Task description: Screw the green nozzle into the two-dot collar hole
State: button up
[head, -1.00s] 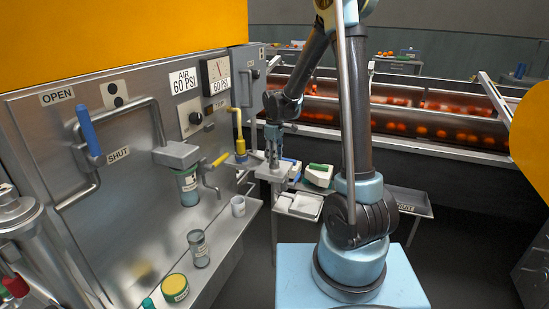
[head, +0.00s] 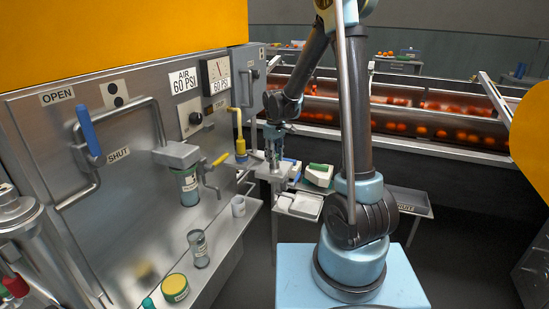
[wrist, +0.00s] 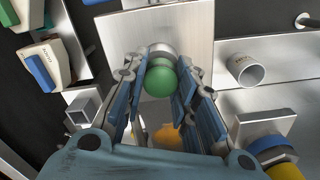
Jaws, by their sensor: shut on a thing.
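The green nozzle (wrist: 160,82) shows in the wrist view as a rounded green piece between my fingers. A pale metal ring (wrist: 161,50) shows just beyond it; I cannot tell whether that ring belongs to the nozzle or to a collar. My gripper (wrist: 160,76) is shut on the nozzle. In the head view my gripper (head: 274,160) points down over a small grey block (head: 264,172) beside the panel, and the nozzle is hidden there. I cannot make out the collar hole or thread contact.
The steel panel stands left, with a blue-handled lever (head: 89,131) and a yellow-handled tap (head: 215,164). Its ledge holds a small cup (head: 239,206), a jar (head: 198,247) and a yellow-green tin (head: 175,288).

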jog(key=shift+w, duration=0.1)
jog(key=shift+m, duration=0.9)
jog(key=o, duration=0.6)
jog(key=shift+d, duration=0.1)
jog(key=shift+c, duration=0.2)
jog(key=shift+n, duration=0.9)
jog(key=shift+n, duration=0.8)
